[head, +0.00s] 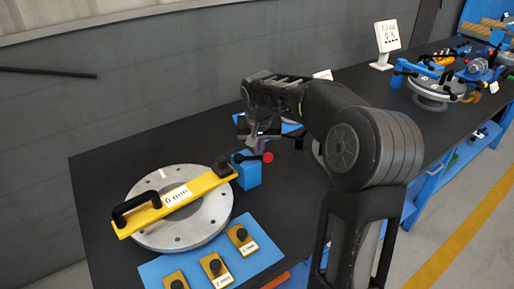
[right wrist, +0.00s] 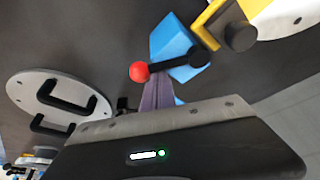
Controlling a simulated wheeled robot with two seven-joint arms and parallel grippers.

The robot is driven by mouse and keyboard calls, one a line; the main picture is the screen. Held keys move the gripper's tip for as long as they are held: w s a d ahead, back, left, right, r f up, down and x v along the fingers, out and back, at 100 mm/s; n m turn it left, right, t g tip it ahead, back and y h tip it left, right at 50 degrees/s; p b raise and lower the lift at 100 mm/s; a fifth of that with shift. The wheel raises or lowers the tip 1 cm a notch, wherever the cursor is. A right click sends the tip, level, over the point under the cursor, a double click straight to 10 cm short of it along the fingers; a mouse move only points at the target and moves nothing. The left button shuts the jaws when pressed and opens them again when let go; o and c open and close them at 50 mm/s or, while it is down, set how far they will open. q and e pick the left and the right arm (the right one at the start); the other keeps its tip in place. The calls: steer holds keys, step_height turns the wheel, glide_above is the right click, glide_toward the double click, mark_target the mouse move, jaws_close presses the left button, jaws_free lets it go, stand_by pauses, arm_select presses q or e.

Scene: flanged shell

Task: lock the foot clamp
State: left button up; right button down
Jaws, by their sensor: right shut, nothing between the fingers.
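In the right wrist view the blue block (right wrist: 171,42), the black lever (right wrist: 186,64) and the red knob (right wrist: 139,71) show clearly. My right gripper (head: 258,143) is shut and empty, close to the clamp's lever and knob; its fingers also show in the wrist view (right wrist: 158,88), just beside the knob. I cannot tell whether they touch it. My left gripper is not in view.
A round grey flange (head: 205,225) bears a yellow bar (head: 150,211) with a black handle. A blue mat (head: 245,265) holds small yellow blocks. A round plate with black handles (right wrist: 28,92) lies left in the wrist view. A display (head: 388,38) stands farther back.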

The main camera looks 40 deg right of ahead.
steer(key=m, duration=0.1)
steer(key=s+a+m+g+b, duration=0.1)
steer(key=m, duration=0.1)
steer(key=s+a+m+h+b, duration=0.1)
steer(key=m, duration=0.1)
steer(key=shift+f, duration=0.1)
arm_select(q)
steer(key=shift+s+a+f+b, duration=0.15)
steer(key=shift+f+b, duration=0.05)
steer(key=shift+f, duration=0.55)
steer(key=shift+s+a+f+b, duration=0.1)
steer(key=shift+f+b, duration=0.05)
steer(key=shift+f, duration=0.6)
arm_select(e)
steer(key=shift+s+a, duration=0.4)
steer(key=shift+a, duration=0.15)
steer(key=d, duration=0.1)
steer(key=d+r+p, duration=0.1)
steer(key=d, duration=0.2)
steer(key=shift+w+r, duration=0.15)
steer(key=shift+w, duration=0.2)
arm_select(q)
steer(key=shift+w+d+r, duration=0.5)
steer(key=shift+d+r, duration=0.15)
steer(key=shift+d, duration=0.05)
arm_select(e)
steer(key=w+v, duration=0.1)
steer(key=v, duration=0.8)
steer(key=shift+a+r, duration=0.35)
steer(key=shift+s, duration=0.1)
